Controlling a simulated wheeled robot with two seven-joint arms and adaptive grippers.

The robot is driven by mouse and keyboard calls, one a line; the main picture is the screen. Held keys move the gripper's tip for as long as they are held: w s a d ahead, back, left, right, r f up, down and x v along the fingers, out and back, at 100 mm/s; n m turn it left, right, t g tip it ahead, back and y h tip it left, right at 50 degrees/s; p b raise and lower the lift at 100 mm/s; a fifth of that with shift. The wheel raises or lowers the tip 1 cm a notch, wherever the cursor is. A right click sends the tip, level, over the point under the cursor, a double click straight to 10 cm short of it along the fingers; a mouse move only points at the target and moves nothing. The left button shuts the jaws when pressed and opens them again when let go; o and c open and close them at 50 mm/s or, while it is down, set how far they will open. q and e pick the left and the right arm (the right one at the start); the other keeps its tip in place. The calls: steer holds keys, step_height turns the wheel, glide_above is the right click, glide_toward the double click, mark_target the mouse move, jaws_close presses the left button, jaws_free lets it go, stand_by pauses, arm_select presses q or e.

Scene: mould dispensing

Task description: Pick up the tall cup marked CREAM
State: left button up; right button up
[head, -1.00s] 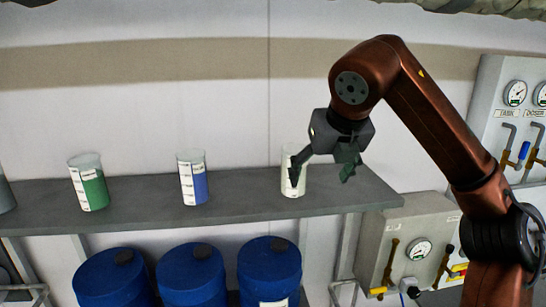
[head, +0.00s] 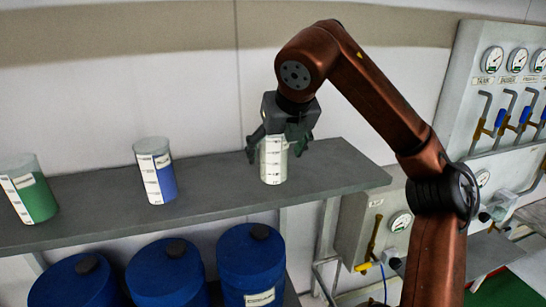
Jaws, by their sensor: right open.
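A tall cup with pale, cream-coloured contents (head: 273,163) stands upright near the right end of the grey shelf (head: 215,198). It has a white scale strip; any name on it is too small to read. My right gripper (head: 275,148) points down at the top of this cup. Its fingers are open, one on each side of the cup's upper part. I cannot tell whether they touch it. My left gripper is not in view.
A cup with blue contents (head: 165,180) and a cup with green contents (head: 38,199) stand further left on the shelf. Several blue drums (head: 250,262) stand below. A gauge panel (head: 478,75) is on the wall at right. The shelf between the cups is clear.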

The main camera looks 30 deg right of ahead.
mark_target(274, 159)
steer(key=x, duration=0.3)
steer(key=shift+f, duration=0.15)
steer(key=c, duration=1.6)
